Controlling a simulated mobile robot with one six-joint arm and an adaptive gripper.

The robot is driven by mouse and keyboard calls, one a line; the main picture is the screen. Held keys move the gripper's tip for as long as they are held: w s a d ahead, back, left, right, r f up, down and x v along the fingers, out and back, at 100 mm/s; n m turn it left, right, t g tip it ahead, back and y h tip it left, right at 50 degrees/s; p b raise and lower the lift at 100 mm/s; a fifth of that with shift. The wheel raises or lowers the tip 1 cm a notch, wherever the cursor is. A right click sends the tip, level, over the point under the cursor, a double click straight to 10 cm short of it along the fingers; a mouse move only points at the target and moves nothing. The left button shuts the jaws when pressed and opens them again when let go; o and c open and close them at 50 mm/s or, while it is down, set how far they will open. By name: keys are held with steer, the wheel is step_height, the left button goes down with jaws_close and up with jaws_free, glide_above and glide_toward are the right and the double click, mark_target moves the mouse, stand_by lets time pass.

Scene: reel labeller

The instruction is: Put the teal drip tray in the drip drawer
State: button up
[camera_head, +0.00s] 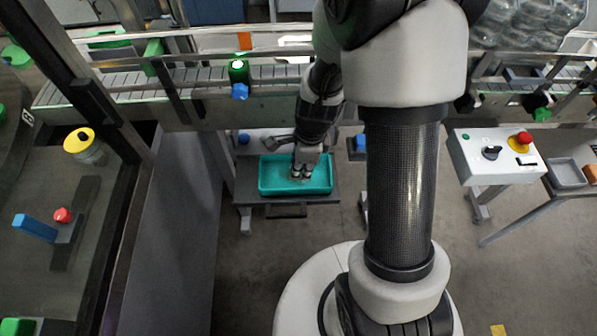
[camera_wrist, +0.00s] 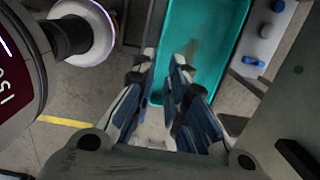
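The teal drip tray (camera_head: 268,187) is a shallow rectangular tray. It lies flat on a dark low stand (camera_head: 325,197) below the conveyor in the head view, and it also fills the upper middle of the wrist view (camera_wrist: 215,30). My gripper (camera_head: 302,177) points down over the tray near its middle in the head view. Its blue-grey fingers (camera_wrist: 165,62) are apart in the wrist view, with teal showing between them. I cannot tell whether they touch the tray. A dark bar (camera_head: 287,211) shows at the stand's front; I cannot tell whether it belongs to the drip drawer.
A conveyor (camera_head: 205,80) runs behind the stand, with a green and blue fixture (camera_head: 239,78) on it. A grey panel (camera_head: 180,220) stands to the left. A control box (camera_head: 490,155) with a red button stands to the right. The floor before the stand is clear.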

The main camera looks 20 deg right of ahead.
step_height(320, 180, up, 9)
steer(key=a+n+t, duration=0.1)
steer(key=n, duration=0.4)
steer(key=s+r+n+t+h, duration=0.1)
steer(key=s+r+n+t, duration=0.2)
steer(key=s+r+n, duration=1.2)
steer(key=shift+s+a+r+n, duration=0.25)
steer(key=shift+a+r+n, duration=0.2)
steer(key=shift+r+n, duration=0.35)
steer(key=shift+f, duration=0.15)
step_height(320, 180, down, 6)
steer(key=b, duration=0.6)
steer(key=shift+d, duration=0.15)
